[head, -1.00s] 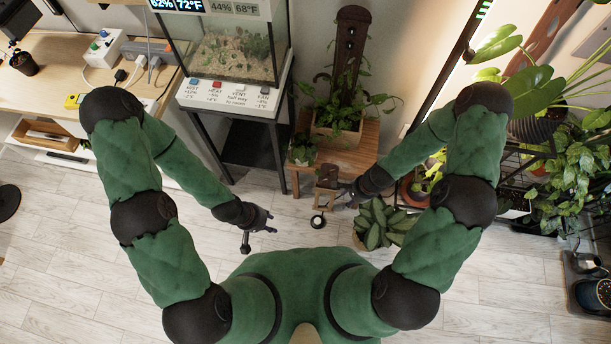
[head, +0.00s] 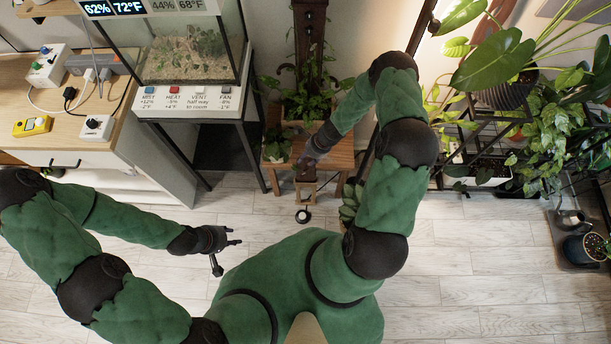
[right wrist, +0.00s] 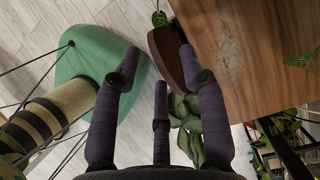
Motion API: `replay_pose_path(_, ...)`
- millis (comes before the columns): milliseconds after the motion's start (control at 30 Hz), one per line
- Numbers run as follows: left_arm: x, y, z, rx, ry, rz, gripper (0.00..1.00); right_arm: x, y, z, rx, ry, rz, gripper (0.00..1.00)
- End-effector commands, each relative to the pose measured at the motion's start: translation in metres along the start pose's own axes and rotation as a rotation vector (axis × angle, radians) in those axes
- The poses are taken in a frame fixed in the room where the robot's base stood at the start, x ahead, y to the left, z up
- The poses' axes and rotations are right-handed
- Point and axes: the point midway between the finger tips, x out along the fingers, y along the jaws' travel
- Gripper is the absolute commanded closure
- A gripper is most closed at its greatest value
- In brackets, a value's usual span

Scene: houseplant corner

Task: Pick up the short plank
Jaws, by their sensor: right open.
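A short dark reddish-brown plank (right wrist: 168,58) shows in the right wrist view beside the edge of the wooden bench (right wrist: 235,70). In the head view a dark brown piece (head: 305,173), which looks like the same plank, is at the bench's front edge. My right gripper (head: 306,160) is above the bench's front, partly hidden by its own arm. In the right wrist view its fingers (right wrist: 160,62) are spread, with the plank showing between the tips; I cannot tell whether they touch it. My left gripper (head: 228,243) is open and empty over the floor at left.
A potted plant (head: 276,147) and a planter with a tall dark board (head: 310,40) stand on the bench. A terrarium (head: 195,50) on a stand is left of it. A leafy plant (head: 350,205) is beside my right arm. A small round black-and-white object (head: 303,215) is on the floor.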

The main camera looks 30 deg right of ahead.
Motion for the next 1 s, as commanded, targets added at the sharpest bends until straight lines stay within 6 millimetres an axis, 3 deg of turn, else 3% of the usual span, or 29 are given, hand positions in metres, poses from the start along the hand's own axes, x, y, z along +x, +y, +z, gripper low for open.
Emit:
replay_pose_path(433, 0.022, -0.008, -0.001, 0.000, 0.000, 0.000, 0.60, 0.049, -0.001, -0.007, -0.002, 0.000, 0.001, 0.57)
replay_pose_path(700, 0.021, -0.008, -0.001, 0.000, 0.000, 0.000, 0.60, 0.051, -0.002, -0.006, -0.001, 0.001, 0.000, 0.57)
replay_pose_path(867, 0.021, -0.008, -0.001, 0.000, 0.000, 0.000, 0.60, 0.051, -0.002, -0.006, -0.002, 0.001, 0.000, 1.00)
replay_pose_path(1000, 0.021, -0.008, -0.001, 0.000, 0.001, 0.000, 0.60, 0.051, -0.001, -0.006, -0.002, 0.001, 0.000, 1.00)
